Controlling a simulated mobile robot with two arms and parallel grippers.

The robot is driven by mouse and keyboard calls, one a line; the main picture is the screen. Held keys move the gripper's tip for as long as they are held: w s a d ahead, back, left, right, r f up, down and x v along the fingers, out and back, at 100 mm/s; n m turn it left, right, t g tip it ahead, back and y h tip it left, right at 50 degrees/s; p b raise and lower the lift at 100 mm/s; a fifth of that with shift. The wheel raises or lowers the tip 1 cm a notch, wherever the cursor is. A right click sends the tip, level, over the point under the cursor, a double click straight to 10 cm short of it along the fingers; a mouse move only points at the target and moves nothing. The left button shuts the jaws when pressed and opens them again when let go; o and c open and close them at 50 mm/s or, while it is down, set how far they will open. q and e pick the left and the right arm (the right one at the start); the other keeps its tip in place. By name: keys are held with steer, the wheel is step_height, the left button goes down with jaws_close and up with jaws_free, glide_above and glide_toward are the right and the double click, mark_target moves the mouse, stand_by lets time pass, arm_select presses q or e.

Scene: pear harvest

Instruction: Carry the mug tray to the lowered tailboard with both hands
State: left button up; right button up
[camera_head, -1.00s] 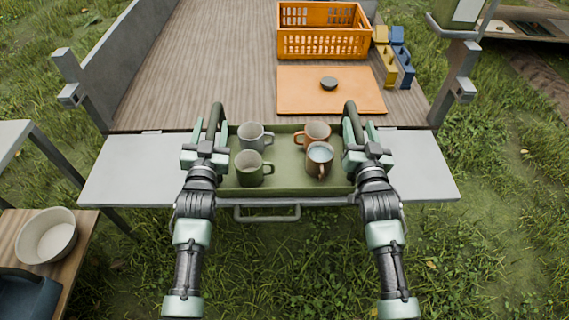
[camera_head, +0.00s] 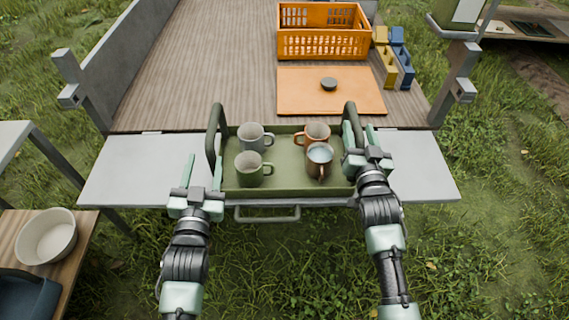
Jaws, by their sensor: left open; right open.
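The green mug tray (camera_head: 285,187) rests on the lowered grey tailboard (camera_head: 140,165), near its middle. It holds a grey mug (camera_head: 251,137), a green mug (camera_head: 249,169), an orange-brown mug (camera_head: 317,134) and a brown mug with a pale inside (camera_head: 319,160). A dark loop handle (camera_head: 212,135) stands at the tray's left end and another (camera_head: 351,122) at its right end. My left gripper (camera_head: 203,178) is open, near of the left handle and apart from it. My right gripper (camera_head: 359,138) is open, with its fingers still beside the right handle.
An orange board (camera_head: 300,96) with a dark knob lies on the wooden truck bed (camera_head: 205,75). Behind it is an orange crate (camera_head: 322,44), with yellow and blue blocks (camera_head: 398,62) to the right. A white bowl (camera_head: 46,236) stands on a low table at the lower left.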

steer(key=s, duration=1.1)
steer(key=shift+s+d, duration=0.2)
arm_select(q)
steer(key=s+a+p, duration=0.2)
steer(key=s, duration=0.5)
steer(key=shift+p, duration=0.3)
arm_select(e)
steer(key=shift+r, duration=1.3)
arm_select(q)
steer(key=shift+r+p, duration=1.2)
arm_select(e)
steer(key=s+d, duration=0.2)
steer(key=s, duration=0.4)
steer(key=shift+s+d, duration=0.3)
steer(key=shift+s, duration=0.1)
